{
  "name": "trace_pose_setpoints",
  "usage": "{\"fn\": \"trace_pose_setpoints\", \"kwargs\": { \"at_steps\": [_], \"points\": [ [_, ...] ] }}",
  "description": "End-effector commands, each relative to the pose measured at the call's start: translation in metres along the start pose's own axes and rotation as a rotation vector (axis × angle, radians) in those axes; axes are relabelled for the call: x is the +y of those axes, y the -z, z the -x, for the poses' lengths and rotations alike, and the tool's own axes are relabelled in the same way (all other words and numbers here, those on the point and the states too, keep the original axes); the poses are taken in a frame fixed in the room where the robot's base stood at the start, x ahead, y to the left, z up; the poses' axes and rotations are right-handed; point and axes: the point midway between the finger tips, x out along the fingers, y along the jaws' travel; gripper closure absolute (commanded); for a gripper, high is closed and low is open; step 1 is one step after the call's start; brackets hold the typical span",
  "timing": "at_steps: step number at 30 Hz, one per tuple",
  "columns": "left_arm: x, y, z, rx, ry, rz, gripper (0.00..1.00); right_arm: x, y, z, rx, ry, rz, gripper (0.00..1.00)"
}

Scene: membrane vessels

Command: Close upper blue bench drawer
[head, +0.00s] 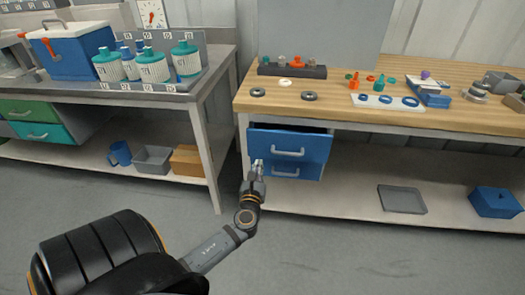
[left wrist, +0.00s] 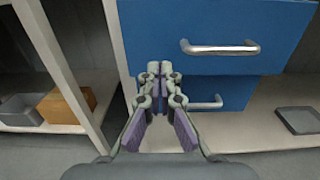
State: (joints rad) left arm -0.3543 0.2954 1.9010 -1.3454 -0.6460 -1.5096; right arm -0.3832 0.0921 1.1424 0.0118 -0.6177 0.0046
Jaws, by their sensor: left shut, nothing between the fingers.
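The upper blue bench drawer (head: 288,145) stands pulled out a little under the wooden bench top, with a dark gap showing above its front. Its silver handle also shows in the left wrist view (left wrist: 220,48). The lower blue drawer (head: 298,173) sits beneath it and looks set further back. My left gripper (head: 257,164) is shut and empty, in front of the left part of the drawers. In the left wrist view its fingertips (left wrist: 160,68) meet near the lower left edge of the upper drawer front. I cannot tell whether they touch it. My right gripper is not in view.
A grey tray (head: 402,199) and a blue box (head: 495,202) lie on the bench's lower shelf to the right. A table leg (head: 207,160) stands left of the drawers. A cardboard-coloured box (head: 187,160) sits on the left table's shelf. The floor in front is clear.

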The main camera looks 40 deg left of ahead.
Motion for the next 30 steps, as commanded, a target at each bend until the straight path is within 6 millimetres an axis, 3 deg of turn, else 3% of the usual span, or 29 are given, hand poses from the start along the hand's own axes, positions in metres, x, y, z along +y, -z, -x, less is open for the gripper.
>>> {"fn": "trace_pose_setpoints", "kwargs": {
  "at_steps": [6,12,26,30],
  "points": [
    [0.000,0.000,-0.047,-0.002,-0.001,0.001,1.00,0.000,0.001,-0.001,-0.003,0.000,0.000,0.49],
    [0.000,0.001,-0.075,0.001,-0.001,0.002,1.00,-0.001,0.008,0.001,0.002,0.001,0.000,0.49],
    [0.000,0.001,-0.084,0.002,0.001,0.002,1.00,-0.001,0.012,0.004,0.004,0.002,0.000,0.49],
    [0.000,0.000,-0.099,-0.001,-0.001,0.002,1.00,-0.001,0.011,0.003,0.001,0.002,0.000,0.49]
  ]
}}
